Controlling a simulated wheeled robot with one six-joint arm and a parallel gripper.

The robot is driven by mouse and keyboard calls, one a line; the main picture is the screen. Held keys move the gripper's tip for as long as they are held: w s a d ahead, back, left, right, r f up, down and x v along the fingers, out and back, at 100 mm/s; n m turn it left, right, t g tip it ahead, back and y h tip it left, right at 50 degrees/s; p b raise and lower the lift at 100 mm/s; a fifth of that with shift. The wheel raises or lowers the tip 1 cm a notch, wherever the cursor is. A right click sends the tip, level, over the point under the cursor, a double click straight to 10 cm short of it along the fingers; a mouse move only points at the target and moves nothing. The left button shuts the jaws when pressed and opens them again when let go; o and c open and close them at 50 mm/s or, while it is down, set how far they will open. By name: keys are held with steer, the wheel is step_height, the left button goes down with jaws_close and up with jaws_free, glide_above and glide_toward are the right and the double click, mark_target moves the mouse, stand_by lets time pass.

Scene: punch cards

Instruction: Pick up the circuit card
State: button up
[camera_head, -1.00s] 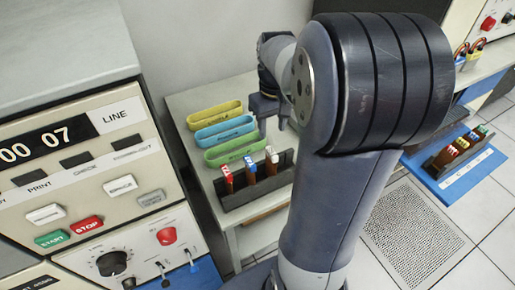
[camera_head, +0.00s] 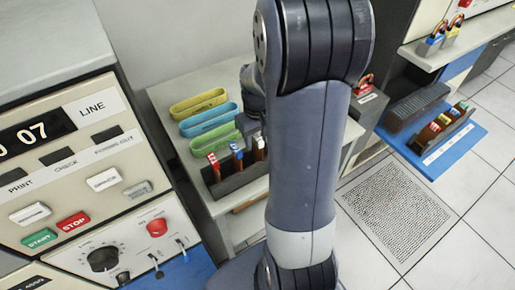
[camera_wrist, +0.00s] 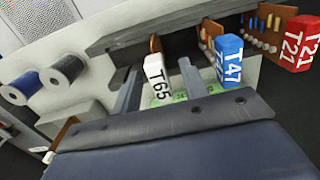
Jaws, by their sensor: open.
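Three circuit cards stand in a dark rack (camera_head: 232,184) on the small table. They have a red T21 handle (camera_head: 213,160), a blue T47 handle (camera_head: 236,153) and a white T65 handle (camera_head: 258,147). In the wrist view, the white handle (camera_wrist: 157,78) shows between the two fingers of my open gripper (camera_wrist: 160,84), nearer the left finger. Contact cannot be told. The blue handle (camera_wrist: 229,58) is just right of the right finger, and the red one (camera_wrist: 300,42) is farther right. In the head view, my arm hides most of the gripper.
Yellow (camera_head: 198,103), blue (camera_head: 207,119) and green (camera_head: 215,137) trays lie behind the rack. A control machine (camera_head: 95,205) stands close on the left. On the right, another rack of cards (camera_head: 445,125) sits on a blue surface (camera_head: 430,165).

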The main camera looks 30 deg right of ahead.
steer(key=shift+c, duration=0.2)
jaws_close()
stand_by(0.5)
